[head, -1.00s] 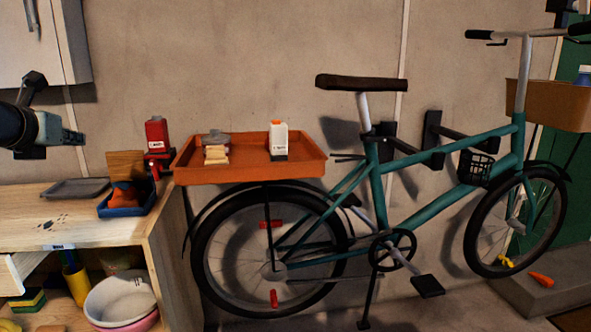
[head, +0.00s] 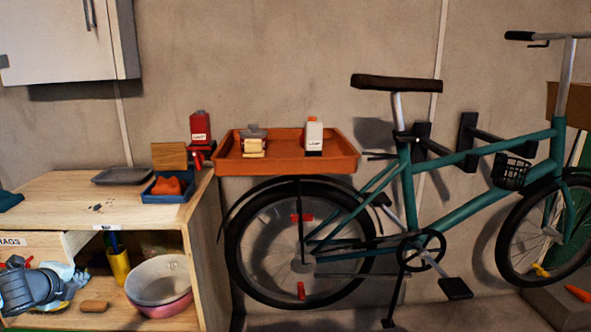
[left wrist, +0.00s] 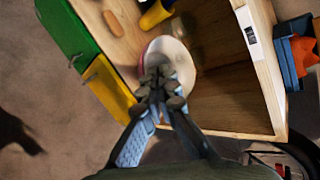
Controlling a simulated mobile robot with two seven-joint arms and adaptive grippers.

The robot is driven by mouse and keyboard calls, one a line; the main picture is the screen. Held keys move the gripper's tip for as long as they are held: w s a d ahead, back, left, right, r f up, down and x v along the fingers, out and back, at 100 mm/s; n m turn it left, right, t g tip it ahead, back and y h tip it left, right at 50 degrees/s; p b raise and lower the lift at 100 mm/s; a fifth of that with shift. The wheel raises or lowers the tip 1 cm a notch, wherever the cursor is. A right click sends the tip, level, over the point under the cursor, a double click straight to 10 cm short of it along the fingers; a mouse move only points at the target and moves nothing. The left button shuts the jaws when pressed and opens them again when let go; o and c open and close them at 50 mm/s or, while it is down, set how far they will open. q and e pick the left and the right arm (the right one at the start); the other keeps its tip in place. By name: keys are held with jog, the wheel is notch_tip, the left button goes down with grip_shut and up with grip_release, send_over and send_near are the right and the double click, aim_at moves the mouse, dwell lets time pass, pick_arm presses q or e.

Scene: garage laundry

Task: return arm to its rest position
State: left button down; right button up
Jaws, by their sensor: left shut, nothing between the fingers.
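My left gripper (head: 72,284) is low at the left of the head view, in front of the open shelf of the wooden bench (head: 205,230). Its grey wrist and light blue-grey finger parts show there. In the left wrist view the gripper (left wrist: 166,84) has its fingers together with nothing between them. The fingers overlap the white bowl (left wrist: 178,52) in that picture; I cannot tell the distance between them. My right gripper is not in view.
The bowl (head: 160,274), a yellow cup (head: 118,268) and a brown block (head: 94,306) stand on the shelf. The benchtop holds a grey tray (head: 120,176) and a blue bin (head: 168,196). An orange tray (head: 285,164) sits over the bicycle's (head: 408,200) rear wheel.

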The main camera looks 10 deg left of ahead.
pick_arm(q)
jog(key=s+d+f+n+g, duration=0.1)
jog(key=s+d+f+n, duration=0.3)
jog(key=f, duration=0.5)
jog(key=s+d+f+n+g, duration=0.1)
jog(key=s+f+n+g, duration=0.1)
jog(key=s+f, duration=0.5)
jog(key=s+d+f+n+g+h, duration=0.1)
jog(key=s+d+f+n, duration=0.2)
jog(key=s+d+f, duration=0.2)
jog(key=s+d+f+n+g+h, duration=0.1)
jog(key=s+d+f+n+g, duration=0.1)
jog(key=s+d+f, duration=0.4)
jog(key=s+d+f+n+g+h, duration=0.1)
jog(key=s+d+f+n, duration=0.4)
jog(key=d+f, duration=0.8)
jog(key=s+d, duration=0.1)
jog(key=d, duration=0.2)
jog(key=shift+d+g, duration=0.2)
jog(key=shift+g, duration=0.1)
